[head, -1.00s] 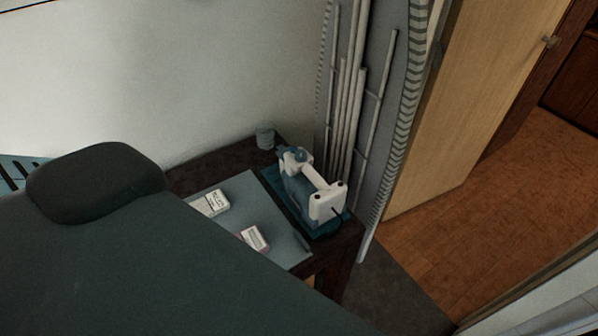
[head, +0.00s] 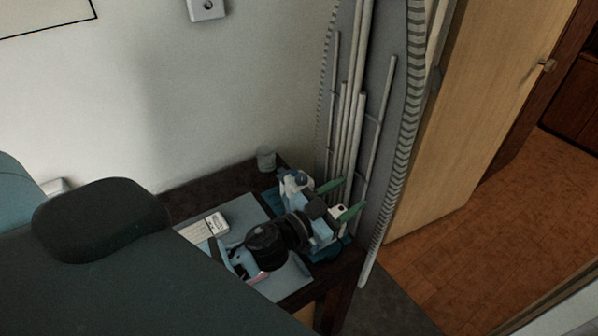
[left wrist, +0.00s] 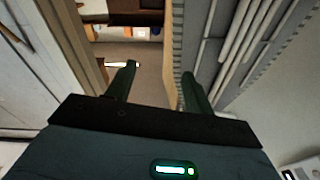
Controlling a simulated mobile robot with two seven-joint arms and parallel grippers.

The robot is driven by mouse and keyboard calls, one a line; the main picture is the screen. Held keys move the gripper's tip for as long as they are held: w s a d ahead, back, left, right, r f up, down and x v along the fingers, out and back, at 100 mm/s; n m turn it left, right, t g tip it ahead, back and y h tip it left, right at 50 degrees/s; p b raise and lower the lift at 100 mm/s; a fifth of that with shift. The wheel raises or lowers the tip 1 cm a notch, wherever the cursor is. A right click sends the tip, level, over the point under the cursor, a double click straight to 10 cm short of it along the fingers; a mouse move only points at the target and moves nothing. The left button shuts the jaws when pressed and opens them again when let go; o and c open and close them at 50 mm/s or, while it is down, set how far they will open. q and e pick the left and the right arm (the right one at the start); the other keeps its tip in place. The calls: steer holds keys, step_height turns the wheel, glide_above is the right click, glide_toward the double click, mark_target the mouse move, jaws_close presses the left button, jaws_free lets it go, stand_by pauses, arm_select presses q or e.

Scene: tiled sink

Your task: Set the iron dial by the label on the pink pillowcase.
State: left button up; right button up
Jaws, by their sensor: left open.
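The iron (head: 294,184), white and blue with a knob on top, stands on a teal base (head: 338,246) at the right of the dark side table. My left gripper (head: 351,195) has green fingers, spread and empty, above and to the right of the iron. Its wrist covers part of the iron. In the left wrist view the open fingers (left wrist: 158,70) have nothing between them, and the iron does not show. Only a pink sliver of the pink pillowcase (head: 257,277) shows under my left arm; its label is hidden. I cannot read the dial setting. My right gripper is not in view.
A white labelled item (head: 215,224) lies on the grey-blue mat (head: 250,210). A small grey cup (head: 266,158) stands at the table's back corner. A grey panel with pipes (head: 360,110) rises close behind the iron. A wooden door (head: 465,120) stands at the right.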

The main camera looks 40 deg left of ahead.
arm_select(q)
steer(key=w+d+r+m+g+h, duration=0.2)
steer(key=w+d+m+g+h, duration=0.15)
steer(key=m+g+h, duration=0.4)
steer(key=n+g+y, duration=0.1)
steer(key=g+y, duration=0.8)
steer(key=y, duration=0.2)
glide_toward(301, 176)
steer(key=shift+h, duration=0.25)
steer(key=shift+x, duration=4.2)
steer(key=shift+s+a, duration=0.1)
steer(key=shift+a, duration=0.05)
steer(key=c, duration=1)
